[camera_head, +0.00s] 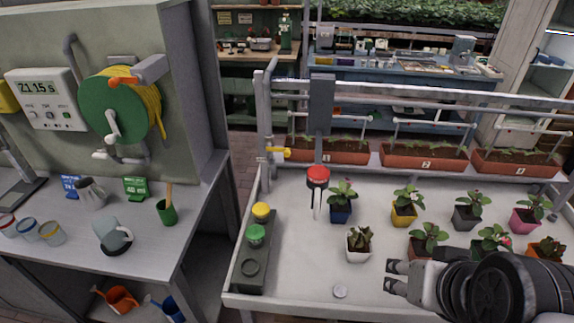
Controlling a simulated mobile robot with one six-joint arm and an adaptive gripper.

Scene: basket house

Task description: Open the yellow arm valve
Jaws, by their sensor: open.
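The yellow arm valve (279,152) is a small yellow lever on the upright grey pipe at the back left corner of the white bench tray. Its lever points to the right, roughly level. My gripper (391,277) is at the lower right, above the front part of the tray. Its two dark fingers point left and are apart, with nothing between them. The gripper is well to the right of the valve and nearer to me, not touching it. My wrist covers the front right of the tray.
Several potted plants (358,243) stand on the tray (300,277). A red-topped probe (318,178) hangs right of the valve. A box with yellow and green buttons (257,247) lines the left edge. A hose reel (118,105) and a workbench (140,230) stand left.

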